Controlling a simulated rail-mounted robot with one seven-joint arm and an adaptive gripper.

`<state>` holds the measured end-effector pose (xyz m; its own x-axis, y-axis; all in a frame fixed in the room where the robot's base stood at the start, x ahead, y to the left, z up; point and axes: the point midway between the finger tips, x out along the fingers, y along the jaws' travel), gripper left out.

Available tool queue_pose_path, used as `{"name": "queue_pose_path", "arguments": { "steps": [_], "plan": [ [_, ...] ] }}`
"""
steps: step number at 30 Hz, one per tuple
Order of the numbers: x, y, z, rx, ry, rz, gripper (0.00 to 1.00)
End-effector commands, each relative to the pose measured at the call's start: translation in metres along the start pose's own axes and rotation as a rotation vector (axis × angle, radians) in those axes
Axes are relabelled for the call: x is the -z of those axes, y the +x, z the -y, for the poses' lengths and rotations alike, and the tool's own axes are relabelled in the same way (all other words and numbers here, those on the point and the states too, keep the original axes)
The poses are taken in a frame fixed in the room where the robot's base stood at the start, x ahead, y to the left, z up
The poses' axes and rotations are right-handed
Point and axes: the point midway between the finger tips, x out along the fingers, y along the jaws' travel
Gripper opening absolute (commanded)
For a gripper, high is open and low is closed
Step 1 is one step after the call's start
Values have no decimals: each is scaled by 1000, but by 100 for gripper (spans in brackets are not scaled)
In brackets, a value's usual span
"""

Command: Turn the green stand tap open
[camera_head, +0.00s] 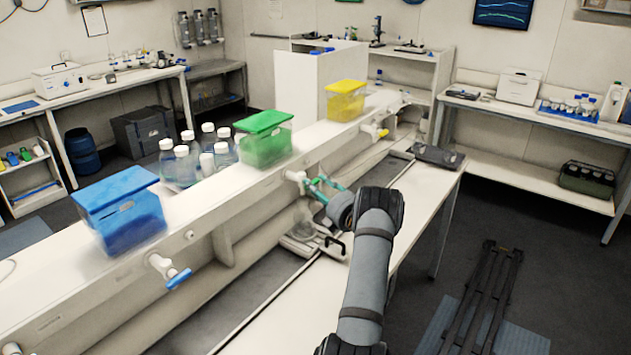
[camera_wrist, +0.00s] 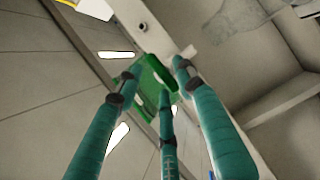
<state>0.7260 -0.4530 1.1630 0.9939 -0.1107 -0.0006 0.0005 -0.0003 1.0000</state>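The green stand tap (camera_head: 296,176) shows in the head view as a white body on the front of the long white bench, below the green-lidded container (camera_head: 264,135). Its lever is hard to separate from my teal fingers. My gripper (camera_head: 318,187) is just right of the tap, its fingertips close to it; I cannot tell if they touch. In the wrist view the teal fingers of my gripper (camera_wrist: 156,76) are spread apart, with nothing clearly held. A green shape (camera_wrist: 150,90) shows behind them, partly hidden.
A blue tap (camera_head: 175,275) and a yellow tap (camera_head: 377,131) are on the same bench front. Blue (camera_head: 122,212) and yellow (camera_head: 345,100) containers stand on top, with several bottles (camera_head: 190,160) behind. A clear vessel (camera_head: 303,232) stands below the green tap.

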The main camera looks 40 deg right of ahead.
Motion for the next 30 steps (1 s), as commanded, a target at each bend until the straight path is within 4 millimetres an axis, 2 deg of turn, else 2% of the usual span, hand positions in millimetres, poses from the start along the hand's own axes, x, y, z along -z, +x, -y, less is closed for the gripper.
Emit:
{"name": "queue_pose_path", "arguments": {
  "steps": [6, 14, 30],
  "plan": [
    [0, 12, 0, -1, 0, 0, 38],
    [0, 13, 0, -1, 0, 1, 38],
    [0, 12, 0, -1, 0, 1, 6]
  ]
}}
